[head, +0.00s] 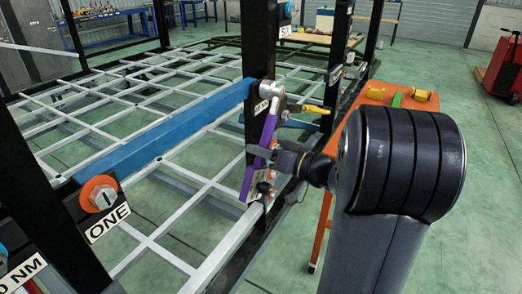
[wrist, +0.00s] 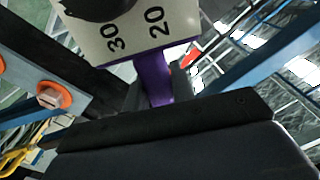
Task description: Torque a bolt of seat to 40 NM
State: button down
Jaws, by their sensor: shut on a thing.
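A purple torque wrench (head: 247,178) hangs slanted beside a black post in the head view, with its silver head (head: 271,89) at the top, by the end of a blue bar. Whether it sits on a bolt there is not clear. My gripper (head: 261,153) is shut on the wrench's purple shaft, around its middle. In the wrist view, the purple shaft (wrist: 155,82) stands between dark fingers, below a white plate (wrist: 125,35) marked 30 and 20. A bolt in an orange ring (head: 102,194) sits above a label reading ONE; a similar ringed bolt (wrist: 52,97) shows in the wrist view.
The blue bar (head: 165,135) and black post (head: 258,60) stand close to my gripper. A white lattice frame (head: 150,235) spreads below. An orange cart (head: 365,96) with tools stands behind my arm. A red machine (head: 504,66) is far right, with open green floor before it.

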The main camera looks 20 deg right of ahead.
jog(key=shift+r, duration=0.1)
jog(key=shift+s+a+r+m+p, duration=0.4)
jog(key=shift+s+a+r+m, duration=0.25)
jog(key=shift+a+m, duration=0.2)
jog(key=shift+w, duration=0.1)
jog(key=shift+r, duration=0.15)
jog(key=shift+s+a+r+m+p, duration=0.6)
jog(key=shift+r+m, duration=0.1)
jog(key=shift+m, duration=0.25)
jog(key=shift+r, duration=0.1)
jog(key=shift+s+a+r+m+p, duration=0.15)
jog(key=shift+a+r+m+p, duration=0.15)
jog(key=shift+r+m+p, duration=0.15)
jog(key=shift+f, duration=0.1)
jog(key=shift+d+f+n+b, duration=0.2)
jog(key=shift+f+n+b, duration=0.15)
jog(key=shift+b, duration=0.9)
